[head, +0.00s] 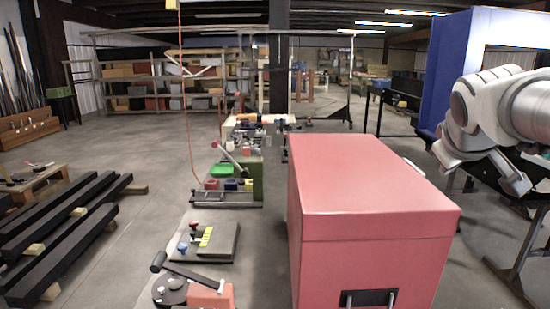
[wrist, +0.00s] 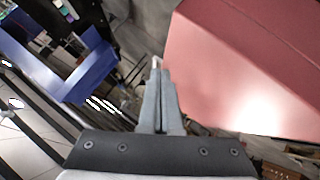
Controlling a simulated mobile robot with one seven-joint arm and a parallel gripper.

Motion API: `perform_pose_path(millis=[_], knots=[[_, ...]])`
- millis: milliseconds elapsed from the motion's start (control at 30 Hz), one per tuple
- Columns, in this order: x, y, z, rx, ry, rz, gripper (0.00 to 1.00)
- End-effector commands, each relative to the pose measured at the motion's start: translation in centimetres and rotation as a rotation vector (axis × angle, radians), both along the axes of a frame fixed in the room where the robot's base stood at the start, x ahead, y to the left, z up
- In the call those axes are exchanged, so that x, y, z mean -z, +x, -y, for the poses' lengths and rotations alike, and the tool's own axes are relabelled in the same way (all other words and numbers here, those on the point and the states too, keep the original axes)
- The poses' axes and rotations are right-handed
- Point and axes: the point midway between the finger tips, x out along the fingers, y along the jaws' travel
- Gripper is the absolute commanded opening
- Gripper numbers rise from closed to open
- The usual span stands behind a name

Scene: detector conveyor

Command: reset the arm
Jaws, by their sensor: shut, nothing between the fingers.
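My arm (head: 490,115) reaches in from the right edge of the head view, raised beside the large pink-red box. The fingers of my gripper do not show clearly there. In the wrist view my gripper (wrist: 161,75) is shut, its two grey fingers together with nothing between them. The gripper is apart from other things as far as I can tell.
The pink-red box (head: 370,185) stands close in front; it also fills the wrist view's upper right (wrist: 235,65). A blue panel (head: 450,70) stands behind my arm. Black beams (head: 65,225) lie at left. Grey floor (head: 160,165) is open at left-centre.

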Motion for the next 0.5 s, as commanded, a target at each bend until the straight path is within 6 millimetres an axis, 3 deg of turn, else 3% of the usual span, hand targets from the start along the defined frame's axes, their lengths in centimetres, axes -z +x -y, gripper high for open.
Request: perform_pose_path(millis=[33,300,500], knots=[[1.5,-1.7,-2.0,-0.002,0.062,-0.015,0.00],[10.9,-11.9,-12.0,0.033,0.393,-0.159,0.00],[15.7,-17.3,-15.9,0.073,0.520,-0.253,0.00]])
